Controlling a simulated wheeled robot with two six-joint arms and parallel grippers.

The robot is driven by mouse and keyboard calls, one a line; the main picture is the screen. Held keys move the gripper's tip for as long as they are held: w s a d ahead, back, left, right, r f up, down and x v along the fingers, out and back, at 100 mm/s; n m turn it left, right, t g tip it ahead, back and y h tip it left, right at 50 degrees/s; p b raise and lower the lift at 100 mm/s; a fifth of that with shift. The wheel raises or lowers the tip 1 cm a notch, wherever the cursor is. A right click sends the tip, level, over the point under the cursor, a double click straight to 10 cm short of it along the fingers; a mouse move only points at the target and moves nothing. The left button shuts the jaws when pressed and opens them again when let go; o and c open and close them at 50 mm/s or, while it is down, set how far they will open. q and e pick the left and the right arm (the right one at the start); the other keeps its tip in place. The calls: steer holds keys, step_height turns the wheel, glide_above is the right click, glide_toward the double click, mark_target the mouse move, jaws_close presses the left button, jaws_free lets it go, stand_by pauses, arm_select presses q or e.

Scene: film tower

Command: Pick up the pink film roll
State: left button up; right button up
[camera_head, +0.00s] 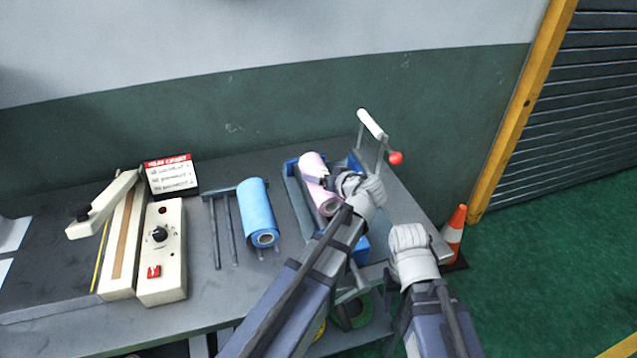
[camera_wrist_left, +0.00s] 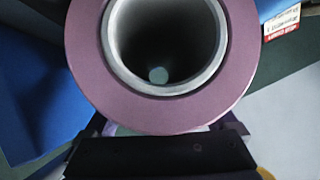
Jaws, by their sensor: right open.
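The pink film roll (camera_head: 318,186) lies in a blue-ended holder on the table, partly hidden by my left gripper. In the left wrist view the end of the pink roll (camera_wrist_left: 82,60) is very close, with its grey hollow core facing the camera. My left gripper (camera_head: 326,182) is at the roll's right side. Its fingers show apart at the lower edge of the roll in the left wrist view (camera_wrist_left: 168,130); I cannot tell whether they press on it. My right gripper (camera_head: 408,240) is open, near the table's right front edge, away from the roll.
A blue roll (camera_head: 257,212) lies on a rack to the left. A cream sealing machine (camera_head: 162,255) and a small sign (camera_head: 171,176) stand further left. A white-handled crank (camera_head: 372,125) with a red knob is behind my grippers. An orange cone (camera_head: 454,232) stands right of the table.

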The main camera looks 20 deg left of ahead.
mark_target(322, 172)
arm_select(q)
jaws_close()
stand_by(0.5)
steer(key=shift+r, duration=0.2)
step_height(322, 172, up, 10)
steer(key=p, duration=1)
steer(key=shift+f, duration=0.15)
